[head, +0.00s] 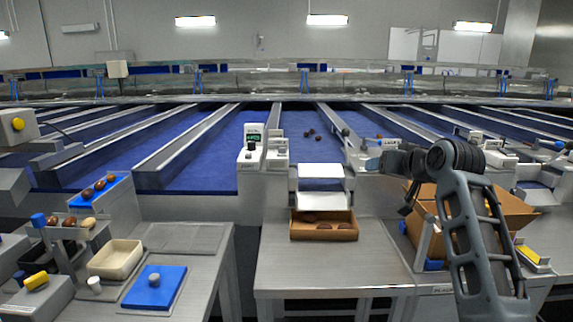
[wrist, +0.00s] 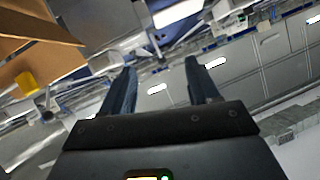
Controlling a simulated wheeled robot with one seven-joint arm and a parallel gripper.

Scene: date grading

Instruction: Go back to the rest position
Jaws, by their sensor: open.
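My gripper (wrist: 160,85) shows in the wrist view with its two dark fingers apart and nothing between them. In the head view my arm rises at the right, and the gripper end (head: 408,205) hangs in front of a cardboard box, partly hidden by my arm. The wrist view is tilted and looks out toward the far wall and ceiling lights.
An open cardboard box (head: 510,208) stands close behind my arm. A shallow brown tray (head: 324,236) with several dates sits on the middle table (head: 290,275). A cream bin (head: 115,258) and blue mat (head: 155,287) lie on the left table. Blue conveyor lanes (head: 205,172) run behind.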

